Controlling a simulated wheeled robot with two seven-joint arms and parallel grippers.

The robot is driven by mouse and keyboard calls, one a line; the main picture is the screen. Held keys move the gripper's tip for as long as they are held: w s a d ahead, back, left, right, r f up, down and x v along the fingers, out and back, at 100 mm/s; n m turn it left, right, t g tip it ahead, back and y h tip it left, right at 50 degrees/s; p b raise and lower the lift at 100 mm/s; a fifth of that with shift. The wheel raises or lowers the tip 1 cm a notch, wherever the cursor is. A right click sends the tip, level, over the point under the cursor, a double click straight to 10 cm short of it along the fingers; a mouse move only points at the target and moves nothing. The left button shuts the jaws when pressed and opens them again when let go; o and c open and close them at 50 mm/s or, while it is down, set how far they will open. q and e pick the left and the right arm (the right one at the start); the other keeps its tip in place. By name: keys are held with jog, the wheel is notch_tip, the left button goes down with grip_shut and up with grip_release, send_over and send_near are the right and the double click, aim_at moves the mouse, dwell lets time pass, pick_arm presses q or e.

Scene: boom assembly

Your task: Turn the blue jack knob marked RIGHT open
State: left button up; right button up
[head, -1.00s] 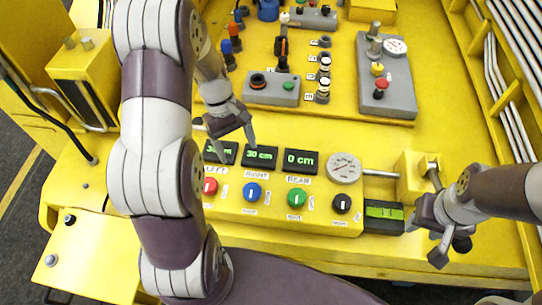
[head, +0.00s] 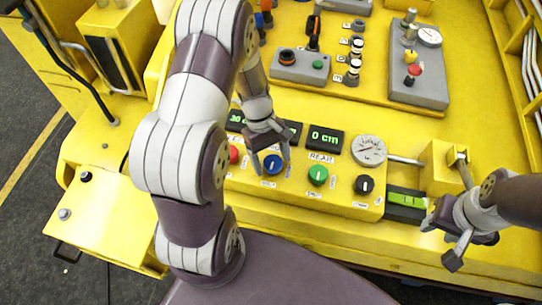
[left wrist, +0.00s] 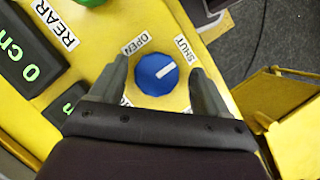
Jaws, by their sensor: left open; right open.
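The blue jack knob (head: 273,164) sits on the yellow control panel between the red knob (head: 234,154) and the green knob (head: 318,175). In the left wrist view the blue knob (left wrist: 157,74) lies between the labels OPEN (left wrist: 136,44) and SHUT (left wrist: 187,49); its white line points up and right, towards the SHUT side. My left gripper (head: 271,172) is open over the knob, with one finger on each side of it. In the left wrist view both fingertips (left wrist: 157,72) appear apart from the knob. My right gripper (head: 440,243) is open and empty near the panel's right end.
Displays stand behind the knobs; the REAR one (head: 326,139) reads 0 cm, and my left gripper partly hides the one behind the blue knob.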

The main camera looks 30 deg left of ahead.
pick_arm(q)
jog(key=shift+w, duration=0.15)
jog(key=shift+c, duration=0.5)
jog(key=shift+w+f, duration=0.1)
jog(key=shift+w, duration=0.05)
jog(key=c, duration=0.9)
pick_arm(e)
jog(key=shift+w, duration=0.2)
